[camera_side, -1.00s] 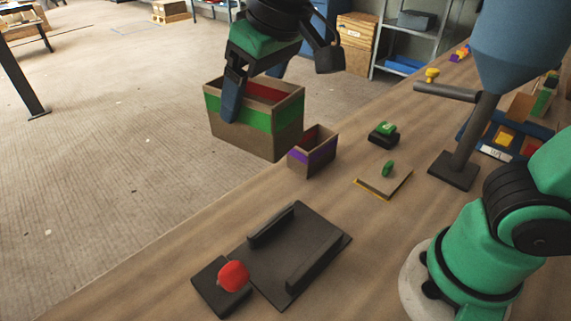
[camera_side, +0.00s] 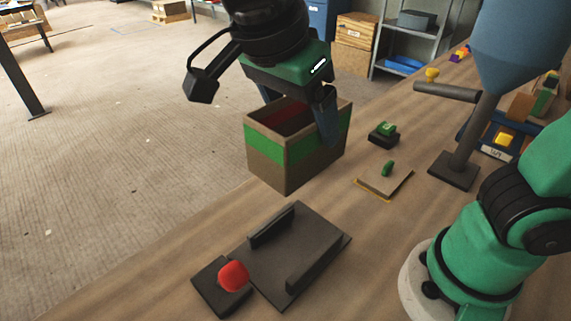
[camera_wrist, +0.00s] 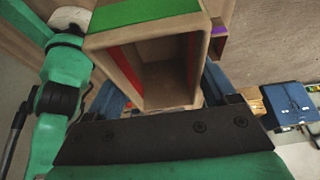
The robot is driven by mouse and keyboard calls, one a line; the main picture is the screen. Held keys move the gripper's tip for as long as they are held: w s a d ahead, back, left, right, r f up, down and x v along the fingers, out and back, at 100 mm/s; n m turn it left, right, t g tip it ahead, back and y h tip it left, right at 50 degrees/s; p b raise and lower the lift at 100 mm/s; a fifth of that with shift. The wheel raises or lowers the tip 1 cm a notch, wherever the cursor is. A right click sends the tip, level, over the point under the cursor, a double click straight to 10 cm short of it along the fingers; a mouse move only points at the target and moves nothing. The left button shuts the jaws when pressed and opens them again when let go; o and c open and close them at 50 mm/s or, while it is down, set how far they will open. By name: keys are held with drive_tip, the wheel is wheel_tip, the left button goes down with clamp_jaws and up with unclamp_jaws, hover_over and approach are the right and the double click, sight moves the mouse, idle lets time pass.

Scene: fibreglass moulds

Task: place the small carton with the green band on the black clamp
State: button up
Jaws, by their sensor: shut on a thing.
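The carton with the green band (camera_side: 280,165) is an open brown box with red inside. My gripper (camera_side: 298,112) is shut on it by its walls and holds it upright, seemingly above the table, behind the black clamp. In the wrist view the carton (camera_wrist: 142,15) shows its open top between the blue fingers of my gripper (camera_wrist: 160,95). The black clamp (camera_side: 298,250) is a flat plate with two raised side bars, empty, on the table at the front. A red knob (camera_side: 233,275) on a black base stands at its left.
A purple-banded box (camera_wrist: 218,40) sits beside the carton in the wrist view; the carton hides it from the side. A green button (camera_side: 384,129), a small plate with a green knob (camera_side: 386,178) and a funnel stand (camera_side: 455,170) are to the right.

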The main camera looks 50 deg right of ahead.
wheel_tip(320, 180, down, 18)
drive_tip(key=shift+f, duration=0.25)
idle(0.4)
drive_tip(key=shift+f, duration=0.1)
drive_tip(key=o, duration=1.2)
drive_tip(key=shift+o, duration=0.2)
